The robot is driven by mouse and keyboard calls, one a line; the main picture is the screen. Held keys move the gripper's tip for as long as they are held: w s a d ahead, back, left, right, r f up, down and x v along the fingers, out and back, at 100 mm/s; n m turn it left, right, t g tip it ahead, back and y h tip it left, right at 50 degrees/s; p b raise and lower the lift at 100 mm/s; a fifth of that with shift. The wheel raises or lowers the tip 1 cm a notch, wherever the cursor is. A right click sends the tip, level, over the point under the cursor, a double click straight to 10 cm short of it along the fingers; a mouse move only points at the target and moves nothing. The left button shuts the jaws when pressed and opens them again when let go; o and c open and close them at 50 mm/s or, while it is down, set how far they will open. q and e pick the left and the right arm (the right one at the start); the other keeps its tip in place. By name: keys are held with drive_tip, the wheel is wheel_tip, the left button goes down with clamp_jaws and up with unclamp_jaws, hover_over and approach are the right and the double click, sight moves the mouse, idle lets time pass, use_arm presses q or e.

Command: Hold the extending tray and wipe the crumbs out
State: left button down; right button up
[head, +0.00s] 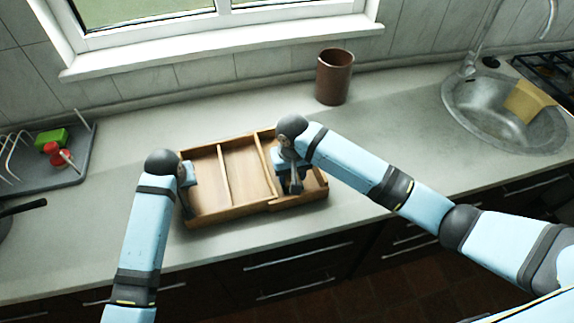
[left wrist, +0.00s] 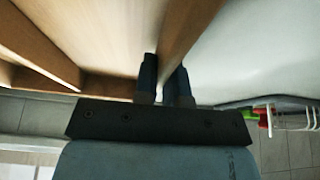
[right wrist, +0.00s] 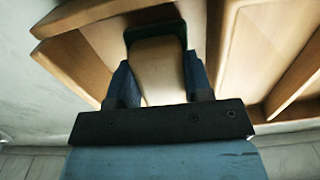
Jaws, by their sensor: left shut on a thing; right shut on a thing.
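The wooden extending tray (head: 240,210) lies on the counter, with dividers and an extended section at its right. My left gripper (head: 187,205) is at its left end. In the left wrist view, its fingers (left wrist: 165,80) straddle the tray's side wall (left wrist: 190,38) and are shut on it. My right gripper (head: 294,184) is down in the tray's right section. In the right wrist view, its fingers are shut on a tan block (right wrist: 158,70) with a dark green far edge. I cannot make out crumbs; the gripper hides part of the tray floor.
A brown cylindrical pot (head: 334,77) stands behind the tray to the right. A grey drying rack (head: 70,178) at left holds a green block (head: 52,138) and a red-topped item (head: 57,154).

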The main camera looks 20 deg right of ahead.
drive_tip(key=shift+f, duration=0.3)
drive_tip(key=shift+w, duration=0.1)
drive_tip(key=shift+w+r, duration=0.1)
drive_tip(key=shift+w, duration=0.55)
drive_tip(key=shift+s+f, duration=0.4)
drive_tip(key=shift+s, duration=0.45)
wheel_tip(320, 180, up, 13)
drive_tip(key=shift+r, duration=0.15)
drive_tip(key=shift+w+d, duration=0.1)
drive_tip(key=shift+w, duration=0.05)
